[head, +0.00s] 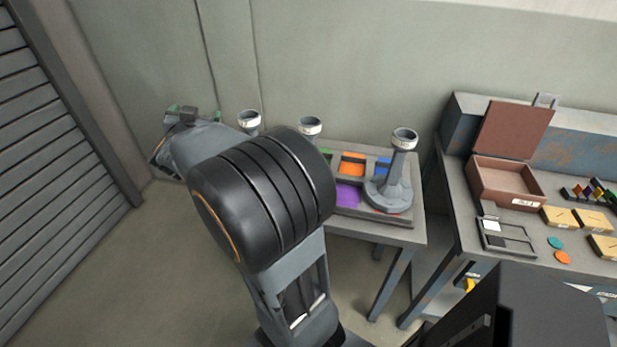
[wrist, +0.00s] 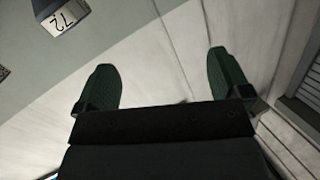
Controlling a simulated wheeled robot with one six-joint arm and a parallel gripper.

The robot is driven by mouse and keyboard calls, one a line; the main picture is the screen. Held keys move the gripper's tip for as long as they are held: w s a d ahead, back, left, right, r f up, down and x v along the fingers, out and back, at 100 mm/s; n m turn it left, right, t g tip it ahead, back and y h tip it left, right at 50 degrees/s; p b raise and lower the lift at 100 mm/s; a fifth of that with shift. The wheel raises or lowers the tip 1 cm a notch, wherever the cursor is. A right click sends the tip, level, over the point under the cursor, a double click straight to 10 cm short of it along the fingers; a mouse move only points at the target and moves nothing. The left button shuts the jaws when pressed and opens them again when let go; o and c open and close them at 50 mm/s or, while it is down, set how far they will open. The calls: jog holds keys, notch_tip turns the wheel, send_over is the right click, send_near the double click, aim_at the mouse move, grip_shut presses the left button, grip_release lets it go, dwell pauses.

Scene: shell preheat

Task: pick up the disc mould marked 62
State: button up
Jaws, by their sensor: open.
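No mark 62 can be read in either view. Three grey stands with pale, marked cups show in the head view: a left one (head: 249,119), a middle one (head: 310,126) and a right one (head: 402,150). The right one has a column on a round base; the lower parts of the others are hidden behind my arm. My gripper (head: 190,113) is left of the stands in the head view. In the wrist view my gripper (wrist: 163,63) is open, with nothing between its green fingers. A label reading like 72 (wrist: 62,20) lies beyond the left finger.
A small table (head: 415,232) bears a tray with purple (head: 348,194), orange (head: 353,165), green and blue patches. A workbench (head: 470,230) at right holds an open brown box (head: 503,185), a frame (head: 506,237) and small discs. A slatted shutter (head: 40,180) is at left. Floor there is clear.

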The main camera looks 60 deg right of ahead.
jog(key=s+d+f+m+g+h, duration=0.35)
jog(key=s+d+m+g, duration=0.3)
jog(key=g, duration=0.25)
jog(key=m+g+y+b, duration=0.15)
jog(key=m+g, duration=0.25)
jog(key=g, duration=0.6)
send_near(310, 121)
jog(key=x, duration=0.3)
jog(key=shift+d+f, duration=0.25)
jog(key=shift+p+x, duration=0.45)
jog(key=shift+x, duration=2.85)
jog(key=shift+f, duration=0.1)
jog(key=c, duration=1.7)
